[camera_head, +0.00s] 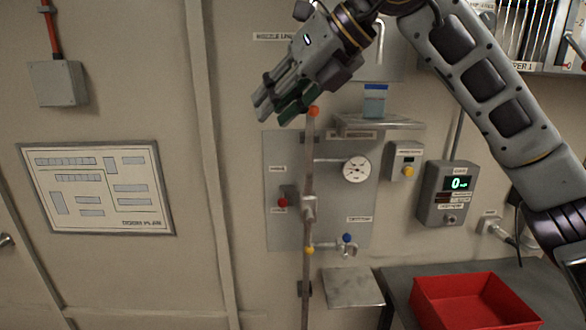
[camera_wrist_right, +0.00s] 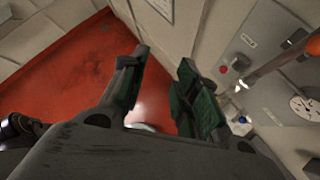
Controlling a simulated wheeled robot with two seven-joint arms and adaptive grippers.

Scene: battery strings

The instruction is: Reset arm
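My right arm comes in from the right in the head view and reaches up and across the wall. Its gripper (camera_head: 278,108) hangs at upper centre, beside the orange-tipped top of a thin upright rod (camera_head: 309,160). In the right wrist view the two fingers of the right gripper (camera_wrist_right: 160,85) stand apart with the red floor (camera_wrist_right: 70,85) visible between them. Nothing is held between them. The rod with its orange end (camera_wrist_right: 285,60) shows to the right of the fingers, apart from them. My left gripper is not in view.
A wall panel (camera_head: 280,155) carries a gauge (camera_head: 357,169) and valves. A small shelf (camera_head: 375,122) holds a blue-labelled container (camera_head: 375,100). A digital display box (camera_head: 447,193) is to the right. A red bin (camera_head: 470,302) sits on a dark bench (camera_head: 545,285) at lower right. The left wall holds a framed plan (camera_head: 97,188).

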